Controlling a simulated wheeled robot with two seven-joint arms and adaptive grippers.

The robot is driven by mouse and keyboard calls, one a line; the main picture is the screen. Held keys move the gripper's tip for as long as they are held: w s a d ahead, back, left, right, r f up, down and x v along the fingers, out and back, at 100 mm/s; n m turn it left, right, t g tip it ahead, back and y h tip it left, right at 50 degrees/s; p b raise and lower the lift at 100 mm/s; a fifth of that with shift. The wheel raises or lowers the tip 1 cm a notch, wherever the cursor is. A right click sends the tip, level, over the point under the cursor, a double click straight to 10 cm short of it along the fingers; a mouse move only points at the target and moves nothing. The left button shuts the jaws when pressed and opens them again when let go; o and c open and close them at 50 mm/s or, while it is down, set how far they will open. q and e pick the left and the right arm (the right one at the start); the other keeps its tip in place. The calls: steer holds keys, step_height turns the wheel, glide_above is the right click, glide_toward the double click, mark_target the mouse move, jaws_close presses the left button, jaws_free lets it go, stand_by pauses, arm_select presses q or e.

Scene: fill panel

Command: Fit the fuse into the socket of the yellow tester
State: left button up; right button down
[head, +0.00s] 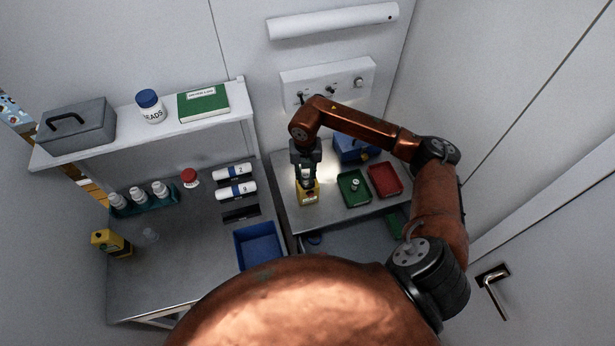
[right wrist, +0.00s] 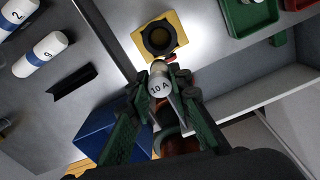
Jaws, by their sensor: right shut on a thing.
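The yellow tester (head: 307,198) stands on the right-hand counter in the head view. In the right wrist view the yellow tester (right wrist: 188,20) shows its round black socket (right wrist: 158,38) facing up. My right gripper (head: 306,170) is just above the tester in the head view. In the right wrist view my right gripper (right wrist: 162,82) is shut on the fuse, a white-ended cylinder marked "10 A" (right wrist: 160,87). The socket looks empty, and the fuse appears beside it in that picture; the height between them is hard to judge. My left gripper is out of view.
A green tray (head: 346,200) holding a small white item and a red tray (head: 385,181) lie right of the tester. A blue box (head: 352,149) stands behind. A blue bin (head: 257,246), labelled white cylinders (head: 236,190) and a shelf (head: 190,128) are to the left.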

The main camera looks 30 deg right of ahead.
mark_target(308, 183)
steer(key=f, duration=0.1)
steer(key=w+d+f, duration=0.2)
steer(key=shift+w+f+p, duration=0.15)
steer(key=shift+f+p, duration=0.2)
steer(key=shift+p, duration=0.05)
step_height(308, 183, down, 2)
steer(key=shift+f+p, duration=0.1)
steer(key=shift+p, duration=0.7)
steer(key=shift+f, duration=0.35)
steer(key=shift+f+b, duration=0.3)
steer(key=shift+f, duration=0.15)
steer(key=shift+s+f, duration=0.3)
steer(key=shift+f, duration=0.05)
steer(key=c, duration=2)
jaws_free()
steer(key=shift+f, duration=0.15)
steer(key=shift+o, duration=1.2)
steer(key=shift+w+f, duration=0.1)
steer(key=shift+w, duration=0.05)
steer(key=shift+d, duration=0.1)
